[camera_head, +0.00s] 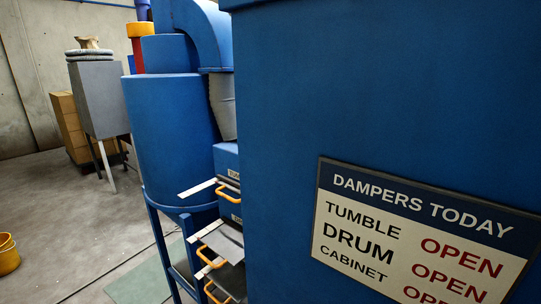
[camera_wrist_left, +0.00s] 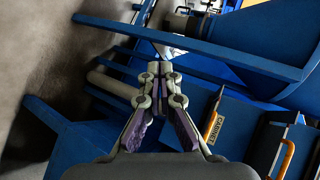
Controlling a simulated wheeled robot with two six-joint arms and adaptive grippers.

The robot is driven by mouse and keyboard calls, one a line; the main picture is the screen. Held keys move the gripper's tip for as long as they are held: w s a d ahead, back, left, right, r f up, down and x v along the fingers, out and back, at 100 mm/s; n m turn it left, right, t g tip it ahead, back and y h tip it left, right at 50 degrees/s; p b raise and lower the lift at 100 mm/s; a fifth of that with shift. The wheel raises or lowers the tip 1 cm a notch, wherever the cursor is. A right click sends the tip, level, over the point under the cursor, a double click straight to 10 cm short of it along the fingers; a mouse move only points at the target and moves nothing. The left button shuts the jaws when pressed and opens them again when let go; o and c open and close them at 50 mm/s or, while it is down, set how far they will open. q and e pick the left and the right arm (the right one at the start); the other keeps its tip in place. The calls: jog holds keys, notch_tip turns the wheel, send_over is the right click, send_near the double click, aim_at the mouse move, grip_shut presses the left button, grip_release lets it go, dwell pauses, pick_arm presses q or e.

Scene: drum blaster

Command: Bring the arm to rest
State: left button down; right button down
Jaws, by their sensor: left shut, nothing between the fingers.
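My left gripper (camera_wrist_left: 160,70) shows in the left wrist view with its fingers closed and nothing between them. It is in front of blue frame bars (camera_wrist_left: 190,45), to the left of a damper labelled CABINET (camera_wrist_left: 211,122). An orange handle (camera_wrist_left: 213,113) is beside that label, and a second orange handle (camera_wrist_left: 285,160) is at the lower right. Neither arm shows in the head view, and my right gripper is in no view.
A large blue cabinet (camera_head: 300,90) fills the right of the head view. A sign (camera_head: 420,225) on it lists tumble, drum and cabinet dampers as OPEN. Damper slides (camera_head: 228,240) with orange handles stick out beside a blue cyclone (camera_head: 170,140). Open floor (camera_head: 90,220) lies left, with a yellow bucket (camera_head: 8,258).

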pick_arm(q)
jog(key=s+f+n+g+y, duration=0.1)
jog(key=s+f+n+g, duration=0.4)
jog(key=s+f, duration=0.65)
jog(key=s+d+f+n+g, duration=0.2)
jog(key=s+d+f+n, duration=0.1)
jog(key=s, duration=0.6)
jog(key=s+d+f+n+g, duration=0.2)
jog(key=s+f, duration=0.4)
jog(key=s, duration=0.3)
jog(key=s+d+f+n+g+h, duration=0.1)
jog(key=s+d+f+n+g, duration=0.1)
jog(key=s+d+f+n, duration=0.3)
jog(key=s, duration=0.4)
jog(key=shift+s+n, duration=0.25)
jog(key=shift+n, duration=0.05)
jog(key=shift+d, duration=0.1)
